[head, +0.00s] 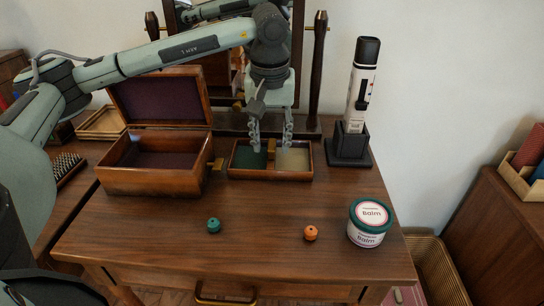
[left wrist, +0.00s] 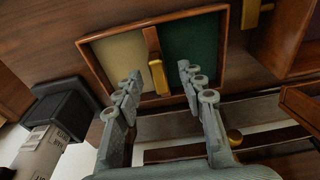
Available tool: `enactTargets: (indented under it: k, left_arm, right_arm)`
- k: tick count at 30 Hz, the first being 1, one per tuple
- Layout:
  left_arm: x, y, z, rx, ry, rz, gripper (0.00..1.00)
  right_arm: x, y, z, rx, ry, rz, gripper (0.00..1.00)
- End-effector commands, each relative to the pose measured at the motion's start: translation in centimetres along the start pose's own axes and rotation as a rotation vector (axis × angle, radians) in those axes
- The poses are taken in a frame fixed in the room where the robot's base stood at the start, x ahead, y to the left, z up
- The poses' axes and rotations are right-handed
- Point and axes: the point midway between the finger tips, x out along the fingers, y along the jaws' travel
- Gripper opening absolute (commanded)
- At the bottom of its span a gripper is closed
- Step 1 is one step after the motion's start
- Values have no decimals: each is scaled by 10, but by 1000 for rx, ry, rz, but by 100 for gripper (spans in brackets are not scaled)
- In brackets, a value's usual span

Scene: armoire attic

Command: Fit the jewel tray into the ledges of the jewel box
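The jewel box (head: 152,181) stands open at the left of the dresser top, its purple-lined lid tilted back and its inside looking empty. The jewel tray (head: 240,175) lies on the dresser right of the box. It has a green half, a cream half and a central divider with a brass handle (left wrist: 158,75). My left gripper (head: 270,149) is above the tray, pointing down, with its fingers apart on either side of the handle. In the left wrist view my left gripper (left wrist: 158,78) shows open, with nothing between its fingertips. My right gripper is not in view.
A teal knob-like piece (head: 214,226), an orange one (head: 311,233) and a balm jar (head: 369,222) stand toward the front. A white device in a black stand (head: 349,147) is at the back right. A mirror frame (head: 316,70) rises behind the tray.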

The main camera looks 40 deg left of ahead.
Motion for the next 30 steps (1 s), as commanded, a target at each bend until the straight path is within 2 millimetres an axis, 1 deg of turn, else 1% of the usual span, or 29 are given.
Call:
enactTargets:
  k: [1,4,6,12,21,22,30]
  left_arm:
    - [8,-1,0,-1,-1,-2,40]
    - [17,0,0,-1,-1,-1,40]
    - [20,0,0,-1,0,1,40]
    - [20,0,0,0,1,1,40]
    - [20,0,0,0,1,1,2]
    - [20,0,0,0,1,1,0]
    - [20,0,0,0,1,1,0]
  right_arm:
    - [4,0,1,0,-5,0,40]
    - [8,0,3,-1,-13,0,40]
    - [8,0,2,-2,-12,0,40]
    - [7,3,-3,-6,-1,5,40]
    - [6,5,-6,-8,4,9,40]
    - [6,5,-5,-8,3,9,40]
    - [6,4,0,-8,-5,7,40]
